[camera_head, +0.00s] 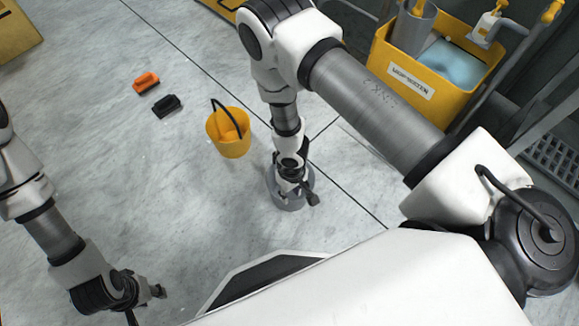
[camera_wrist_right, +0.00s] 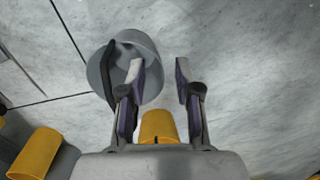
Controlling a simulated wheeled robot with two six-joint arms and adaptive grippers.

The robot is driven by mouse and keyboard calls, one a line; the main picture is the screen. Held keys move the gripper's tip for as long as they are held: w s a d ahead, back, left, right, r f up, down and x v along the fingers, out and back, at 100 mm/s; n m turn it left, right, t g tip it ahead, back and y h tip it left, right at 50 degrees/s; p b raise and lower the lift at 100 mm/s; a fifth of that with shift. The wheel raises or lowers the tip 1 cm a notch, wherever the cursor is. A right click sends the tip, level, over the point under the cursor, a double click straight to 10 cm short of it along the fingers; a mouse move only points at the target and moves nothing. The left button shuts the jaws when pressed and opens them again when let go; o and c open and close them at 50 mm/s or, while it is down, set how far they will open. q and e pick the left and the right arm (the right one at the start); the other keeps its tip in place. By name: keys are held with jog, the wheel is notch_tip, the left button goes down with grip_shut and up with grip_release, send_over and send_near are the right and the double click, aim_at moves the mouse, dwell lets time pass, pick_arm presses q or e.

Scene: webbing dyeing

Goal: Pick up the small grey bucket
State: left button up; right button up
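The small grey bucket (camera_head: 276,200) stands on the floor right below my right gripper (camera_head: 298,190), which hides most of it in the head view. In the right wrist view the round grey bucket (camera_wrist_right: 149,48) is left of centre, with its dark handle along its left side. My right gripper (camera_wrist_right: 158,70) is open. Its left finger overlaps the bucket in the picture, and its right finger lies just outside the bucket's right edge. I cannot tell whether either finger touches it. My left gripper (camera_head: 155,292) is low at the left, away from the bucket; its finger opening is unclear.
A yellow bucket (camera_head: 228,140) with a dark handle stands left of my right gripper. An orange brush (camera_head: 146,83) and a black brush (camera_head: 166,106) lie farther left. A yellow mop bin (camera_head: 410,85) stands at the upper right. The left floor is mostly clear.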

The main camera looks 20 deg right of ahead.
jog(key=n+t+h+b, duration=0.1)
jog(key=h+b, duration=0.1)
jog(key=b, duration=0.7)
send_over(275, 200)
jog(key=f, duration=1.4)
jog(key=shift+s+a+f, duration=0.1)
jog(key=shift+s+a, duration=0.2)
jog(key=f+b, duration=0.1)
jog(key=f, duration=0.1)
jog(key=f+b, duration=0.1)
jog(key=f, duration=0.2)
jog(key=f+b, duration=0.2)
jog(key=shift+w+d+f, duration=0.2)
jog(key=shift+w+d, duration=0.05)
jog(key=shift+d, duration=0.05)
pick_arm(q)
notch_tip(275, 200, down, 17)
pick_arm(e)
jog(key=shift+r, duration=0.2)
pick_arm(q)
jog(key=shift+w, duration=0.1)
pick_arm(e)
grip_shut()
